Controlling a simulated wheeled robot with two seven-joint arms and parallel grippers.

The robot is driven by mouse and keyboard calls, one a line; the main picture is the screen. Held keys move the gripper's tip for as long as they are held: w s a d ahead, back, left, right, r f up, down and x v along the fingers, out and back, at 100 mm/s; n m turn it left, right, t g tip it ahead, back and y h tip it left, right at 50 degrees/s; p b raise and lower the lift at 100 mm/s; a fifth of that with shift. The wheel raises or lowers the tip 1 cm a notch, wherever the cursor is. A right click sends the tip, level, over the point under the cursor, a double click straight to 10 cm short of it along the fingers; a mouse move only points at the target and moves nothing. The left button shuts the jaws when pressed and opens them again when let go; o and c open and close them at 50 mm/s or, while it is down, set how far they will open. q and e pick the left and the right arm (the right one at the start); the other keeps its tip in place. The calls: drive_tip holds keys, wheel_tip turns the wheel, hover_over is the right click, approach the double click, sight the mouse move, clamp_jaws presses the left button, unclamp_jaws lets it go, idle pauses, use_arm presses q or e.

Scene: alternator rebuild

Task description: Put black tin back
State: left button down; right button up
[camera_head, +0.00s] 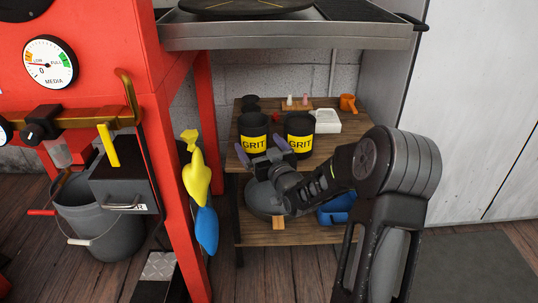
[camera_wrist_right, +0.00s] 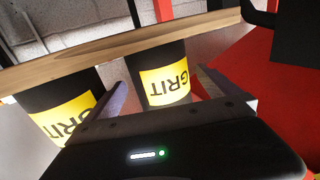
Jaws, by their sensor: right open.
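Two black tins with yellow GRIT labels stand upright on the wooden shelf top (camera_head: 330,149): a left tin (camera_head: 252,126) and a right tin (camera_head: 299,124). My right gripper (camera_head: 264,148) is open and empty in front of the left tin, low near its label. In the right wrist view, which is turned over, the left tin (camera_wrist_right: 164,60) shows between the open fingers (camera_wrist_right: 163,90). The right tin (camera_wrist_right: 50,95) stands outside them. I cannot tell whether a finger touches the tin. My left gripper is not in view.
A white tray (camera_head: 326,121), an orange cup (camera_head: 348,103) and a small wooden block with pegs (camera_head: 296,105) sit behind the tins. Below are a grey round object (camera_head: 265,199) and a blue bin (camera_head: 338,209). The red machine frame (camera_head: 205,110) stands close on the left.

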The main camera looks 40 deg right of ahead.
drive_tip(key=p+v, duration=0.1)
drive_tip(key=v, duration=0.6)
drive_tip(key=shift+s, duration=0.3)
